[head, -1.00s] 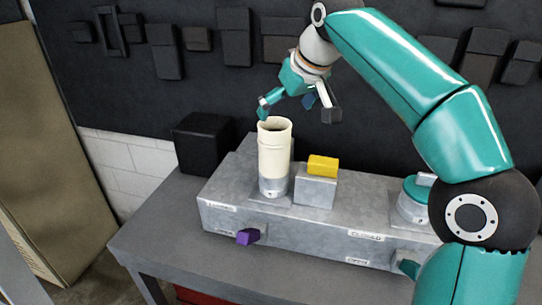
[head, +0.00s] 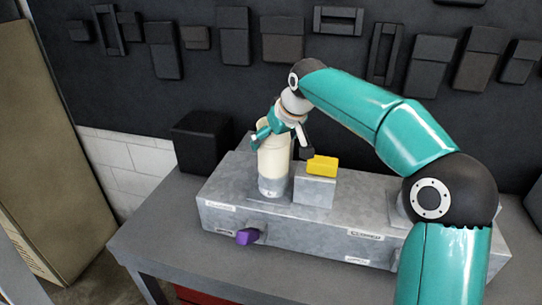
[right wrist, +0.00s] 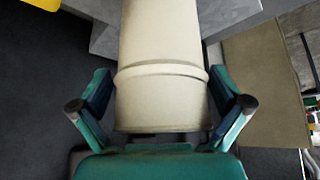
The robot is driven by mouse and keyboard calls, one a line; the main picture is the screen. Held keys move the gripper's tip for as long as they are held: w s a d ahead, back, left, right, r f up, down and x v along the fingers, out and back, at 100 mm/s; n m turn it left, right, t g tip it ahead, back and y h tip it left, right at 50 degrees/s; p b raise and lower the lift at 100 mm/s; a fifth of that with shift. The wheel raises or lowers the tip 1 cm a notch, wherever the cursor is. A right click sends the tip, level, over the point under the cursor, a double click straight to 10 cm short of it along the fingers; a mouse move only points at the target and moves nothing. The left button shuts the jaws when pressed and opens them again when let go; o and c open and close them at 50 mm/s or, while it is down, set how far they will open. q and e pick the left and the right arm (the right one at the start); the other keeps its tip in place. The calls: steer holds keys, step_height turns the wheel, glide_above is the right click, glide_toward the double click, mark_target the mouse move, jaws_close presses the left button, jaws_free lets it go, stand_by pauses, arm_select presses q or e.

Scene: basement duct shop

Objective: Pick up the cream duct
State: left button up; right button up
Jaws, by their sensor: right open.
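The cream duct (head: 273,172) stands upright on a grey metal collar (head: 270,188) at the left part of the grey metal box. My right gripper (head: 279,146) is at the duct's upper end, with its fingers on either side of it. In the right wrist view the duct (right wrist: 163,60) runs between the two open fingers of the right gripper (right wrist: 161,106), with a visible gap on both sides. A raised band shows around the duct near the fingertips. The duct's top is partly hidden by the gripper in the head view. My left gripper is not in view.
A yellow block (head: 322,166) sits on a grey block (head: 314,190) just right of the duct. A purple handle (head: 247,237) sticks out of the front of the metal box (head: 300,224). A black box (head: 202,142) stands behind left on the bench (head: 150,226).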

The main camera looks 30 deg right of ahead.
steer(key=shift+c, duration=0.3)
steer(key=c, duration=1.5)
steer(key=shift+c, duration=0.2)
